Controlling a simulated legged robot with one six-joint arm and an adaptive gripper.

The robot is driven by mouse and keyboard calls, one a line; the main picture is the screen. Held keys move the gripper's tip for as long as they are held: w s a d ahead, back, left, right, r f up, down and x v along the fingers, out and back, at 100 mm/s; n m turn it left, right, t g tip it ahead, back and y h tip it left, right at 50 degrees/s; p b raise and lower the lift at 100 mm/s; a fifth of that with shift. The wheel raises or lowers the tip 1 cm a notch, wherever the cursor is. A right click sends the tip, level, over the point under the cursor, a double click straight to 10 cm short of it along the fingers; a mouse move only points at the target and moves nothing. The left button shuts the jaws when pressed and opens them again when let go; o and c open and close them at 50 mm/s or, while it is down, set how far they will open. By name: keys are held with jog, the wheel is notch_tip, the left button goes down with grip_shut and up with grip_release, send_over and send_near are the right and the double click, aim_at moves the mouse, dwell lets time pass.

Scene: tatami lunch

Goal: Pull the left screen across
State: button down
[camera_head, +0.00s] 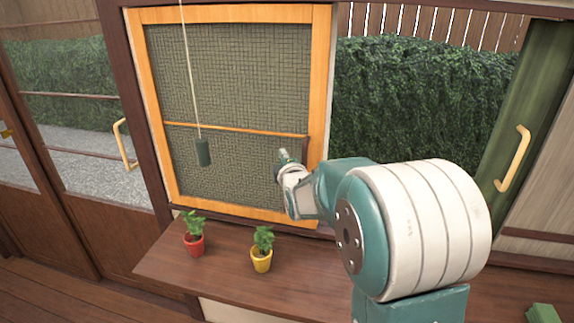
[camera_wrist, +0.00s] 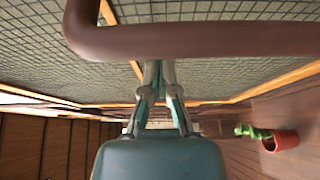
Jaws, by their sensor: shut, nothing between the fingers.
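The left screen is a mesh panel (camera_head: 230,80) in an orange wooden frame, covering the left part of the window opening. It has a dark brown upright handle (camera_head: 305,150) near its right edge. In the wrist view the handle (camera_wrist: 200,41) crosses the top as a thick bar, with the mesh (camera_wrist: 230,75) behind. My gripper (camera_head: 283,155) is shut and empty, just left of the handle in the head view. In the wrist view my gripper's fingertips (camera_wrist: 159,68) lie right at the bar; I cannot tell whether they touch it.
A green cord weight (camera_head: 203,152) hangs before the screen. Red (camera_head: 194,244) and yellow (camera_head: 262,259) plant pots stand on the wooden shelf (camera_head: 225,272) below. A green panel (camera_head: 535,90) with a yellow handle (camera_head: 513,160) is at right. The opening between shows a hedge (camera_head: 420,100).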

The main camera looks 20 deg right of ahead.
jog(key=s+d, duration=0.2)
jog(key=s, duration=0.1)
jog(key=shift+d, duration=0.4)
jog(key=shift+s, duration=0.1)
